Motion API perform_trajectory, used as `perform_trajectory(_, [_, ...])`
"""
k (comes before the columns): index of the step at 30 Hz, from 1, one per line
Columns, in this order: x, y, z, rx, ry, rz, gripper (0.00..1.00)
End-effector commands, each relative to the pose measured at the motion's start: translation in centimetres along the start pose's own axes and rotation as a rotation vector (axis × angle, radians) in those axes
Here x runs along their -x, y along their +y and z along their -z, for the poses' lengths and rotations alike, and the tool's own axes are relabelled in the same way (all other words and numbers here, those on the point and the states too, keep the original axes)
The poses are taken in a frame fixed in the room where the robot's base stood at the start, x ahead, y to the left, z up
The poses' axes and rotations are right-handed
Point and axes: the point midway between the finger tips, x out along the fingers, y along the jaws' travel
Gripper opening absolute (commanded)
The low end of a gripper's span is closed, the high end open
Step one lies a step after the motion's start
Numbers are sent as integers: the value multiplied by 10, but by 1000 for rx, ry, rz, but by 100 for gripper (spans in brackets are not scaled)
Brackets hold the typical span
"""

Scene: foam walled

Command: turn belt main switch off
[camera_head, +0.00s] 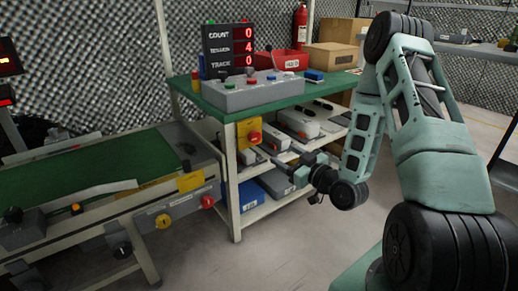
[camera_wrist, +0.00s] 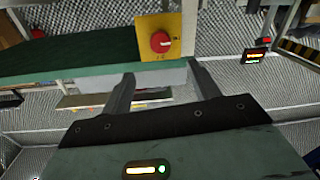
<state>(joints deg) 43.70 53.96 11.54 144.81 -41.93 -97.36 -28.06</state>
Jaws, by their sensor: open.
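A red rotary knob (camera_head: 255,137) sits on a yellow plate (camera_head: 242,130) at the front corner of the green-topped bench. In the wrist view the red knob (camera_wrist: 161,42) is centred on the yellow plate (camera_wrist: 176,23), above the gap between my fingers. Its small markings are too blurred to read. My gripper (camera_head: 279,164) is open and empty, below and to the right of the plate in the head view. In the wrist view the gripper (camera_wrist: 160,78) has its two fingers spread, apart from the knob.
A conveyor with a green belt (camera_head: 90,178) stands at left, with a red button (camera_head: 207,201), a yellow-plated knob (camera_head: 163,221) and a black knob (camera_head: 121,249) along its side. The bench bears a grey control box (camera_head: 248,94). Its lower shelves hold several boxes. Floor in front is clear.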

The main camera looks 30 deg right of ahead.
Motion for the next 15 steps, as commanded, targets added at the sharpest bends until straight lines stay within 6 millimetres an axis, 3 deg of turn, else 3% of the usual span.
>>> perform_trajectory(2, [-17,-1,-2,3,6,1,61])
perform_trajectory(15, [-33,2,-5,4,6,4,61])
